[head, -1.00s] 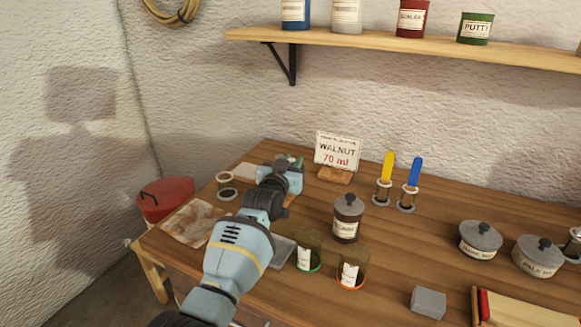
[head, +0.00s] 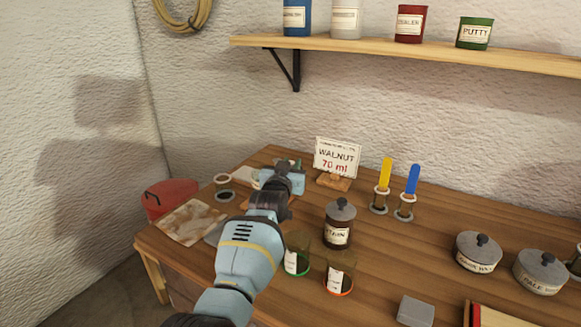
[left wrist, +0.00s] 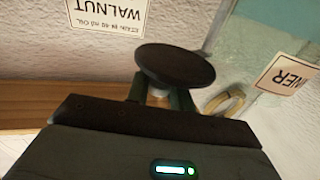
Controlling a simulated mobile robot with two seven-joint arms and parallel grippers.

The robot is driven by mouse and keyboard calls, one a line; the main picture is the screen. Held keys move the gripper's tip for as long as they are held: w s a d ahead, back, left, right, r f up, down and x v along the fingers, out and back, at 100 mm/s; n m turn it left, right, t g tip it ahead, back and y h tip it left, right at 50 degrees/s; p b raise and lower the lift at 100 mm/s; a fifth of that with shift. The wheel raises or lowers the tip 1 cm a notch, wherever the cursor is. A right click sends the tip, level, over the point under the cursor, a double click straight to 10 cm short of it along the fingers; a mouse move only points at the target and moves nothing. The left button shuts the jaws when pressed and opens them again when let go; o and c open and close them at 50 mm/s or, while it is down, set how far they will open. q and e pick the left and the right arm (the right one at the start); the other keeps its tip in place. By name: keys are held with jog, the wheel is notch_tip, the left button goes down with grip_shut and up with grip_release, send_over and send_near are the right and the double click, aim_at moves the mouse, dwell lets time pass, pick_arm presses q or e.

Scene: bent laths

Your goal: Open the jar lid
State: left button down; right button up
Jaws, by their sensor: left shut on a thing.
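A dark brown jar (head: 338,234) with a label stands mid-bench in the head view. Its grey lid (head: 341,208) with a black knob sits on it. Two low grey pots, one pot (head: 478,256) and another pot (head: 540,275), stand at the right with knobbed lids on. My left gripper (head: 290,166) is beyond and left of the brown jar, apart from it. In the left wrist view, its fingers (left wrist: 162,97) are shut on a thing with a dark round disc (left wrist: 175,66). I cannot tell what that thing is; the head view mostly hides it.
Two clear cups, a green-rimmed cup (head: 297,256) and an orange-rimmed cup (head: 339,277), stand before the brown jar. Yellow and blue handled tools (head: 385,173) stand in holders. A WALNUT sign (head: 337,157) is at the back. A grey block (head: 415,310) lies in front.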

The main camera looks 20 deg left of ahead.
dwell(0.3)
pick_arm(q)
jog(key=c, duration=1.3)
grip_release()
jog(key=shift+o, duration=0.2)
jog(key=shift+s, duration=0.5)
jog(key=s+p, duration=0.2)
jog(key=s, duration=0.5)
jog(key=shift+d, duration=0.15)
pick_arm(e)
jog(key=shift+w+d+r, duration=0.1)
jog(key=shift+w+r, duration=0.1)
jog(key=shift+r, duration=0.35)
jog(key=shift+w+r, duration=0.15)
jog(key=shift+r, duration=0.4)
pick_arm(q)
jog(key=shift+w, duration=0.1)
